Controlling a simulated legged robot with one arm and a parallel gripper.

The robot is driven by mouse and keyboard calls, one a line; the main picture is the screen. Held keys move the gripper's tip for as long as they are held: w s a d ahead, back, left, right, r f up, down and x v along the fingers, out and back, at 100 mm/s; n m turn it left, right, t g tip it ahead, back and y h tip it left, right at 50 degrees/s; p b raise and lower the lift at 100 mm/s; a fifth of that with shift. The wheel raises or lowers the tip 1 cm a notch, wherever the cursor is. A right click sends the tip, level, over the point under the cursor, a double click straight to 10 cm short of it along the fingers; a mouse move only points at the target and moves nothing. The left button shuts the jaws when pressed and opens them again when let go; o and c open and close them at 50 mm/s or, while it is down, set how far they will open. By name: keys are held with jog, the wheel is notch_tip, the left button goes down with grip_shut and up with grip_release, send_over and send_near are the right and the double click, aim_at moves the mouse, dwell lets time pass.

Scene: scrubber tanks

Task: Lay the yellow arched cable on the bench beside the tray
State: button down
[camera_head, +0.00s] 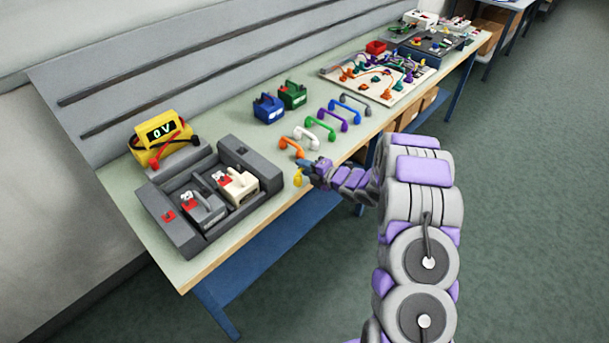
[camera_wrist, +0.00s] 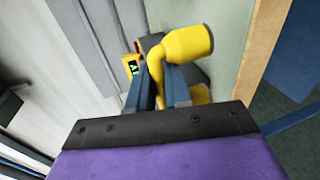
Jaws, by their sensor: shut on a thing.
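The yellow arched cable (camera_wrist: 187,45) is between the fingers of my gripper (camera_wrist: 163,85) in the wrist view, with one thick end sticking up and another part showing behind the right finger. In the head view my gripper (camera_head: 305,166) is at the bench's front edge, just right of the tray, and a bit of the yellow cable (camera_head: 298,181) shows below it. The grey tray (camera_head: 265,166) stands on the bench (camera_head: 255,215) and holds two blocks, one grey (camera_head: 203,210) and one cream (camera_head: 238,187). Whether the cable touches the bench is unclear.
Orange (camera_head: 291,147), white, green, purple and grey arched cables stand in a row right of the tray. Blue (camera_head: 267,108) and green (camera_head: 292,95) blocks stand behind them. A yellow meter (camera_head: 160,140) reading 0 V is behind the tray. A wired board (camera_head: 379,78) is farther right.

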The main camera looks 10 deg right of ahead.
jog(key=shift+f+b, duration=0.5)
jog(key=shift+f, duration=1.2)
jog(key=shift+f, duration=0.15)
jog(key=c, duration=1.1)
grip_release()
jog(key=shift+o, duration=0.2)
jog(key=p+v, duration=0.2)
jog(key=v, duration=1)
